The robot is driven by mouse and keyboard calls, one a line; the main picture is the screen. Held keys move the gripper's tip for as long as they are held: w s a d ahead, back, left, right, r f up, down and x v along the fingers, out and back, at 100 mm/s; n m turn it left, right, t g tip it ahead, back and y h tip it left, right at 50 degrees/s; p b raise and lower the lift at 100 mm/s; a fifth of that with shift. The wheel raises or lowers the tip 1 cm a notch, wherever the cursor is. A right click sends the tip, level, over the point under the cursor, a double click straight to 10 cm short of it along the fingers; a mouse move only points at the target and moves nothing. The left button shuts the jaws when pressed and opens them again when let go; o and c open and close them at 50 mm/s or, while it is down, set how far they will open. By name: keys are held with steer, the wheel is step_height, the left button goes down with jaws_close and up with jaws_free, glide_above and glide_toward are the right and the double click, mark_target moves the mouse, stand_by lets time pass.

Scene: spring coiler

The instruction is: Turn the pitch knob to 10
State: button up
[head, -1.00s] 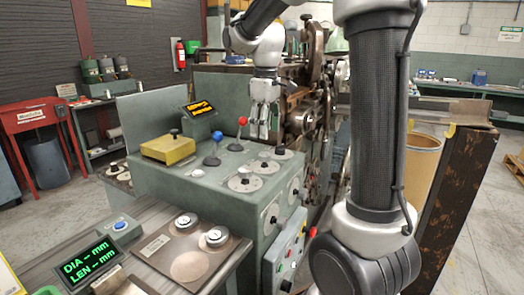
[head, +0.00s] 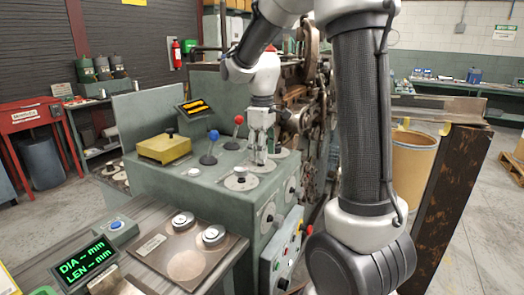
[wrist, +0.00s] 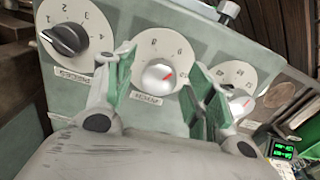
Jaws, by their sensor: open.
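The pitch knob seems to be the silver knob with a red pointer mark (wrist: 158,76) on the middle white dial; its small label is hard to read. The red mark points to the upper right in the wrist view, and I cannot read which number it meets. My gripper (wrist: 160,85) is open, with one green-padded finger on each side of this knob; I cannot tell whether they touch it. In the head view my gripper (head: 262,160) points down over the row of dials on the green machine top (head: 165,185) and hides part of the middle one.
A black-knobbed dial (wrist: 68,40) is close on the left in the wrist view, and another silver-knobbed dial (wrist: 240,102) on the right. Blue (head: 213,135) and red (head: 238,119) ball levers and a yellow box (head: 164,149) stand left of my gripper on the machine.

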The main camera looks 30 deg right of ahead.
steer(key=c, duration=1)
steer(key=shift+c, duration=0.2)
steer(key=m, duration=0.5)
steer(key=shift+a+m, duration=0.1)
steer(key=shift+m, duration=0.3)
steer(key=m, duration=0.5)
steer(key=shift+m, duration=0.4)
steer(key=shift+a+m, duration=0.1)
steer(key=shift+m, duration=0.2)
steer(key=o, duration=1)
steer(key=shift+o, duration=0.2)
